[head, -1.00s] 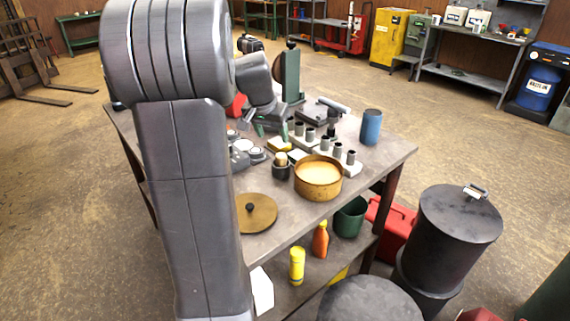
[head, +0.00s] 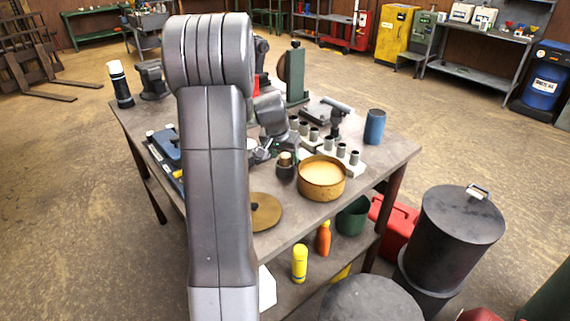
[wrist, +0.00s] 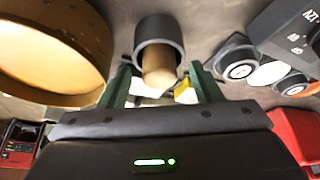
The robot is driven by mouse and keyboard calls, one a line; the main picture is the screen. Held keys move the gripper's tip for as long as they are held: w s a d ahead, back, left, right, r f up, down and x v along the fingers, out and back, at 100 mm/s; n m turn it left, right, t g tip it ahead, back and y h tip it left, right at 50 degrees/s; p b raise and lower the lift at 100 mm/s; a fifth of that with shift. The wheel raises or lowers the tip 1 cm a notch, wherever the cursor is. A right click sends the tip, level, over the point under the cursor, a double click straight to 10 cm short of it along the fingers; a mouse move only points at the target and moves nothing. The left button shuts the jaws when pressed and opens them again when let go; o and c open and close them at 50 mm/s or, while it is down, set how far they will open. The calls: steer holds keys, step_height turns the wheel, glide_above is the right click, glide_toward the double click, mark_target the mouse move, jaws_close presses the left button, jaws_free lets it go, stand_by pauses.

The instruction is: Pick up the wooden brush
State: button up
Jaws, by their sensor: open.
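The wooden brush (head: 285,158) shows as a short tan end standing out of a dark round cup (head: 285,173) on the workbench; the rest of it is hidden in the cup. In the wrist view the tan brush end (wrist: 159,70) and the grey cup (wrist: 158,38) appear between the two green fingers. My gripper (wrist: 161,75) is open and empty, with a finger on either side of the brush in that picture. In the head view my gripper (head: 262,153) is just left of the cup, partly hidden by my arm. I cannot tell whether it touches the brush.
A round tan pan (head: 322,180) stands right of the cup, and a round brown lid (head: 266,211) lies in front. A block with several grey sockets (head: 340,152) and a blue can (head: 374,127) are farther right. A black drum (head: 455,220) stands beside the bench (head: 340,205).

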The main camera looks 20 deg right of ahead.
mark_target(284, 156)
steer(key=shift+c, duration=0.5)
steer(key=c, duration=1)
steer(key=shift+r, duration=0.15)
step_height(284, 156, up, 10)
steer(key=shift+b, duration=0.45)
